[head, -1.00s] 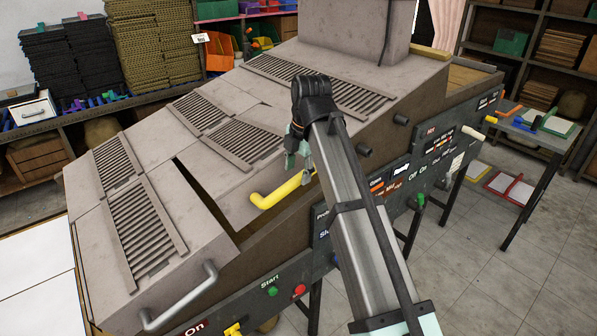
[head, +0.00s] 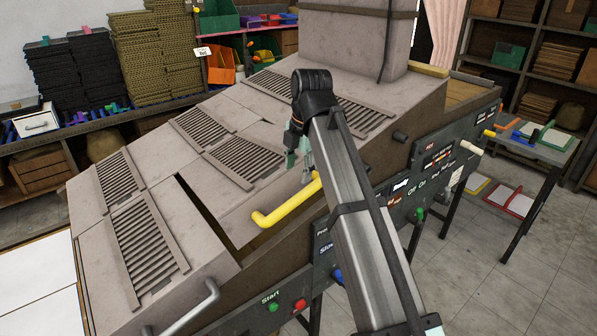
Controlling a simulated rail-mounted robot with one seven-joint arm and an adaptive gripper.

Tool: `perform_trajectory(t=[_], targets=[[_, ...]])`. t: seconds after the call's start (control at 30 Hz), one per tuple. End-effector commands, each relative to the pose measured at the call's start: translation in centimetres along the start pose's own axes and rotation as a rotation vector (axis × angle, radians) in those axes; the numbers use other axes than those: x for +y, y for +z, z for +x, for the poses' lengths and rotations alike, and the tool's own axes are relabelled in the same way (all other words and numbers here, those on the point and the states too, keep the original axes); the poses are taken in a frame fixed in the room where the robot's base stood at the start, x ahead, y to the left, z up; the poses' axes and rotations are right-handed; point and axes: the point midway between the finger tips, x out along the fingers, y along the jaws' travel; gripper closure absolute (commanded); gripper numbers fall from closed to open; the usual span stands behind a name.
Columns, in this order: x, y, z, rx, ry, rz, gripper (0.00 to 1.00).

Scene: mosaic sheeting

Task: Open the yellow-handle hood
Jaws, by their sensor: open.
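The yellow handle (head: 287,204) is a bent bar on the front edge of a grey slatted hood (head: 232,205) in the middle of the long sloping machine. A dark gap runs along the hood's left side, and a dark strip shows under its front edge. My gripper (head: 300,165) is open, with its fingers pointing down just above and behind the right part of the handle. It looks empty; whether a fingertip touches the handle or hood I cannot tell. My arm hides the handle's right end.
A neighbouring hood (head: 160,265) with a grey handle (head: 190,312) lies to the left. A front panel carries a green Start button (head: 272,307) and a red button (head: 300,304). A tall grey duct box (head: 357,40) rises behind. Shelves stand at the back.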

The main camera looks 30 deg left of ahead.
Motion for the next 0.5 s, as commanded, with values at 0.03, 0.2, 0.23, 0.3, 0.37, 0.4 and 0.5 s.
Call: perform_trajectory(t=[0.03,0.2,0.23,0.3,0.37,0.4,0.5], targets=[[0.2,0.0,-0.4,0.0,0.001,0.0,0.46],[0.4,0.0,-1.4,0.0,0.001,0.0,0.46],[0.4,0.1,-1.6,0.0,0.001,0.0,0.46],[0.5,0.0,-2.0,0.0,0.0,0.0,0.46],[0.6,0.1,-2.4,0.0,0.0,0.0,0.46],[0.7,0.1,-2.7,0.0,0.0,0.0,0.46],[0.8,0.1,-3.3,0.0,0.001,0.0,0.46]])
